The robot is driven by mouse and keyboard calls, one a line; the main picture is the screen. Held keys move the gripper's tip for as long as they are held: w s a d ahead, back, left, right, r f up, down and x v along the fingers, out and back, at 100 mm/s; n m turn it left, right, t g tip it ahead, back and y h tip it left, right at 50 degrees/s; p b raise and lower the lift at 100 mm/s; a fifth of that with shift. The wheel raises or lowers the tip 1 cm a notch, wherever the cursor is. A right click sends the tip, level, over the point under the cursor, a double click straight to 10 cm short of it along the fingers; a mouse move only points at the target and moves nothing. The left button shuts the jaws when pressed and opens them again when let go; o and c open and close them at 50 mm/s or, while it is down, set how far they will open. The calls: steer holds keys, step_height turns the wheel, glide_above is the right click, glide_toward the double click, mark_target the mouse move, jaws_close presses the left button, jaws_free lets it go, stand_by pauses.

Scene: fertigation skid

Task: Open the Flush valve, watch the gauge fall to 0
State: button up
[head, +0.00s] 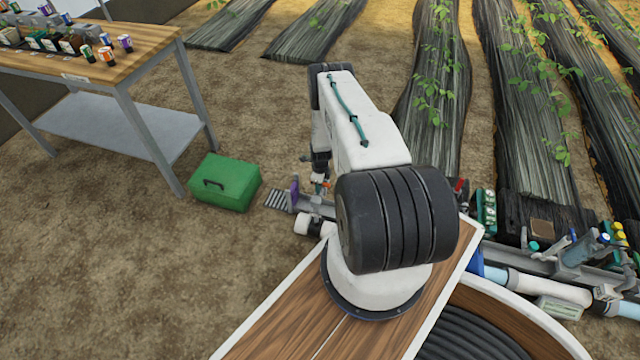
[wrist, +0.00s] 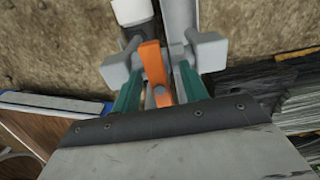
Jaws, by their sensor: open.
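An orange valve lever (wrist: 152,65) shows in the wrist view between the two fingers of my gripper (wrist: 163,62). The fingers are green with grey tips, and they stand apart on either side of the lever. I cannot tell whether either finger touches it. No label is readable, so I cannot tell from the pictures whether this is the Flush valve. In the head view my gripper (head: 319,178) is small and partly hidden by my arm, just above the left end of the skid. I cannot make out a gauge dial in either view.
White pipe (head: 540,288) and fittings run along the skid at right. A green box (head: 225,182) stands on the soil left of my gripper. A workbench (head: 150,45) with small bottles is at upper left. Planted rows (head: 435,90) lie beyond. Open soil lies at lower left.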

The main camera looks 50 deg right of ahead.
jaws_close()
steer(key=n, duration=0.5)
steer(key=shift+n, duration=0.3)
steer(key=n, duration=1.3)
steer(key=shift+n, duration=0.4)
steer(key=shift+o, duration=0.2)
jaws_free()
step_height(320, 180, up, 10)
